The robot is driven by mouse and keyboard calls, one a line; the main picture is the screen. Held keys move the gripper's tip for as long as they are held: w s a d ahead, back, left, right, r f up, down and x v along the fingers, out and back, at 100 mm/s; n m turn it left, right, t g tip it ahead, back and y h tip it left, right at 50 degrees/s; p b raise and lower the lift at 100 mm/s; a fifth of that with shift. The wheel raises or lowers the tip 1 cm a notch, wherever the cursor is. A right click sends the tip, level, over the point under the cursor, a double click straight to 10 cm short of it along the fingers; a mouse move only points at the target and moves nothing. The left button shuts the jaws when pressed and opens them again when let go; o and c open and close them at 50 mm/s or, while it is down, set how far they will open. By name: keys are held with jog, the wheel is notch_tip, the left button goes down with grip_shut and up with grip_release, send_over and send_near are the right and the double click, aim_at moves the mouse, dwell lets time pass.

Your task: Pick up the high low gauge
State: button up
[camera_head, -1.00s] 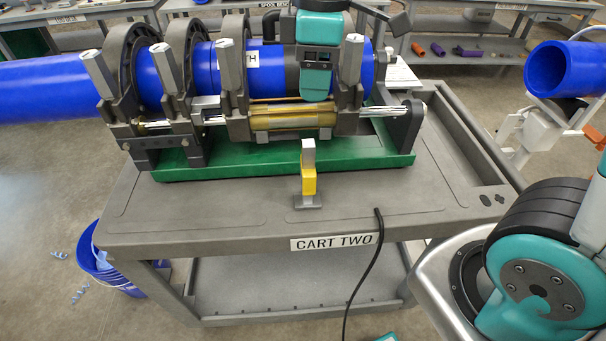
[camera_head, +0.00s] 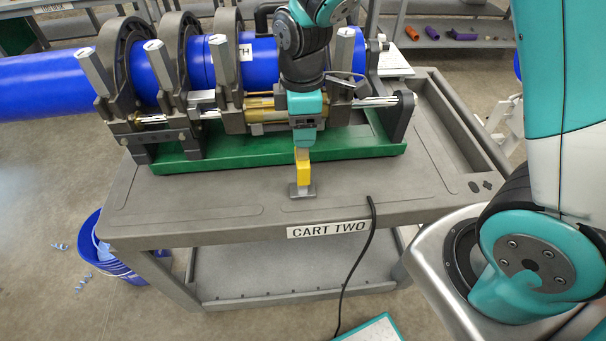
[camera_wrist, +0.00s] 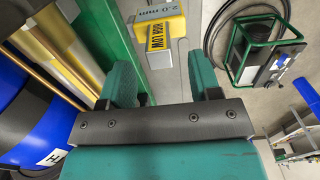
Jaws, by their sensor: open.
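The high low gauge (camera_head: 304,174) stands upright on the cart top, with a yellow body and a flat grey foot. Its upper end is hidden behind my gripper in the head view. My gripper (camera_head: 304,143) points down from above, just over or at the gauge's top; the exact gap cannot be told there. In the wrist view, my gripper (camera_wrist: 162,80) is open and its two teal fingers are apart. The yellow gauge (camera_wrist: 162,28), with "HIGH LOW" and "2.0 mm" lettering, shows beyond the fingertips, roughly in line with the gap. Nothing is held.
The fusion machine's green base (camera_head: 245,155), with clamps and blue pipe (camera_head: 65,86), stands right behind the gauge. The grey cart top (camera_head: 205,195) is clear left of the gauge. A black cable (camera_head: 357,265) hangs over the front edge. A blue bucket (camera_head: 95,245) stands on the floor.

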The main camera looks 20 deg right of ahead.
aim_at(302, 167)
jog(key=shift+f+p, duration=0.35)
jog(key=shift+f, duration=1.6)
grip_shut()
jog(key=shift+r, duration=0.2)
